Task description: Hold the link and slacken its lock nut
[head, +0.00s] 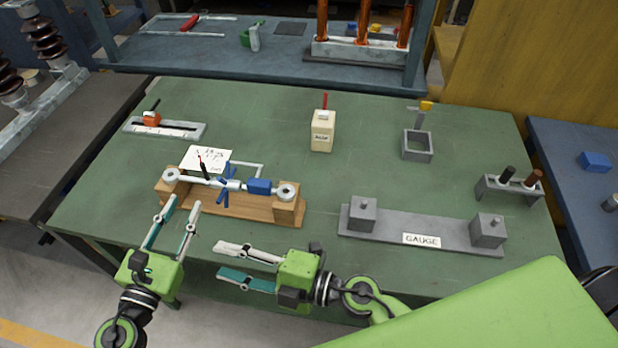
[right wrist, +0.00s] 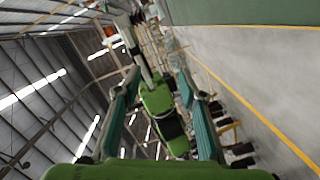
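The link (head: 207,181) is a pale rod with a round eye at each end, lying across a wooden cradle (head: 238,207). A blue block (head: 259,186) sits on its right half. A blue winged piece (head: 225,186), apparently the lock nut, is left of it beside a pale collar. My left gripper (head: 183,202) is open and empty, its fingertips just in front of the cradle's left end. My right gripper (head: 217,259) is open and empty, lower in the picture, fingers pointing left near the table's front edge. In the right wrist view its fingers (right wrist: 160,82) are apart, with my left gripper beyond.
A grey gauge (head: 420,228) with two posts lies right of the cradle. A paper card (head: 206,159) stands behind the link. A cream box (head: 322,132), a slide fixture (head: 165,128), a square grey holder (head: 417,146) and a two-handled rack (head: 508,188) stand farther off. The table's middle is clear.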

